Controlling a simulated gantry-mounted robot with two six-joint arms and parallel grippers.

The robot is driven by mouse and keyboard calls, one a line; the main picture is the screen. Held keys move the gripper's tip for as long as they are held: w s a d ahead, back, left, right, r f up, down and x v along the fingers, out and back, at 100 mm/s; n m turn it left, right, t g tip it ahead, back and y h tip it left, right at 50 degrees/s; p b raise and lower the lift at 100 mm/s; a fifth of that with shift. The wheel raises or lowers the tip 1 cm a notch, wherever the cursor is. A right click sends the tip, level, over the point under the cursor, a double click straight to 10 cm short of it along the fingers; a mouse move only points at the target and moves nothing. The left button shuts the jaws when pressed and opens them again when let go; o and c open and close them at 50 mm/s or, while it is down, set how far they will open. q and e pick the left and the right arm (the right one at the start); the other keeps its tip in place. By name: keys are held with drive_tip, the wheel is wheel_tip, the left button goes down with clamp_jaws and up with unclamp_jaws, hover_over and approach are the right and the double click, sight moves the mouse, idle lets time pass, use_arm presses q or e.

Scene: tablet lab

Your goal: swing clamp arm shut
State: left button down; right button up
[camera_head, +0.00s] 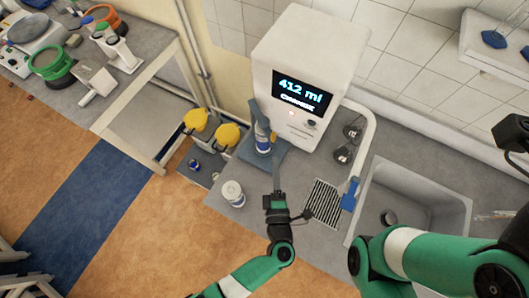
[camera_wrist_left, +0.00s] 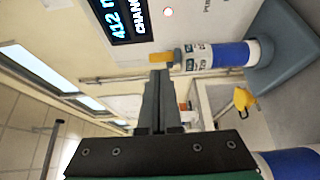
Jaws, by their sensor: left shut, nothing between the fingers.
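A white dispenser (camera_head: 310,60) stands on the counter against the tiled wall, its screen reading "412 ml" and "CHANGE". A white and blue cartridge (camera_head: 263,143) stands on a blue-grey base beside it; it also shows in the left wrist view (camera_wrist_left: 225,54). A blue-grey piece (camera_head: 259,113), apparently the clamp arm, rises by the cartridge; its exact position is unclear. In the wrist view an orange tip (camera_wrist_left: 161,57) shows at the cartridge's end. My left gripper (camera_head: 276,168) is shut and empty, just in front of the base. The wrist view shows its fingers (camera_wrist_left: 158,80) near the orange tip.
A white canister (camera_head: 232,192) stands left of my left gripper. Yellow objects (camera_head: 228,135) are at the counter's left. A drain grille (camera_head: 324,202), a blue item (camera_head: 350,194) and a sink (camera_head: 420,205) lie right. My green right arm (camera_head: 430,255) crosses the lower right.

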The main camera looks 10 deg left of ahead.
use_arm(q)
drive_tip(key=shift+s+d, duration=0.85)
drive_tip(key=shift+d, duration=0.25)
